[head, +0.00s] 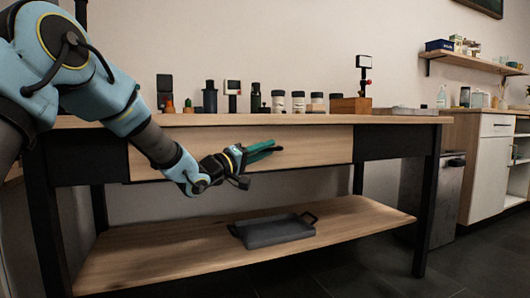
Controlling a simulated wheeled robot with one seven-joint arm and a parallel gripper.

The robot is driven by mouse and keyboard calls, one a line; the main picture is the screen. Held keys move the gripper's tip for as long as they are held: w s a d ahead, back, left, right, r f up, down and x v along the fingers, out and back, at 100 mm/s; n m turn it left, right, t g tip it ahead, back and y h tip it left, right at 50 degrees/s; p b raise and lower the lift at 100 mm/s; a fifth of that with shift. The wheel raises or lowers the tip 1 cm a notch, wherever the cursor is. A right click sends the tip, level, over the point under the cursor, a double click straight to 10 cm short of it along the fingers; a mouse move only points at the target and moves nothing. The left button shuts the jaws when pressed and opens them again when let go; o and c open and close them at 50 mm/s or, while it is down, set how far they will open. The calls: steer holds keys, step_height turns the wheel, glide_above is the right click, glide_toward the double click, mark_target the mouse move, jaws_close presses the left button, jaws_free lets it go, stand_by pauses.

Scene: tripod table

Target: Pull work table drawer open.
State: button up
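The work table (400,120) has a light wooden top and a black frame. Its wooden drawer front (318,150) sits under the top between black panels and looks flush with them, so the drawer appears closed. No handle can be made out on the visible part of the front. My gripper (276,147), with teal fingers, is in front of the drawer face, right of its middle, pointing right. The two fingertips show apart with a narrow gap, and nothing is seen between them. Whether it touches the drawer cannot be told.
A dark tray (275,231) lies on the table's lower shelf (150,255). Jars and bottles (278,101) and a wooden block with a device (351,105) stand on the top. A dark bin (446,190) and a white cabinet (490,170) stand at the right.

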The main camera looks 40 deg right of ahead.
steer(key=shift+c, duration=0.2)
jaws_close()
stand_by(1.1)
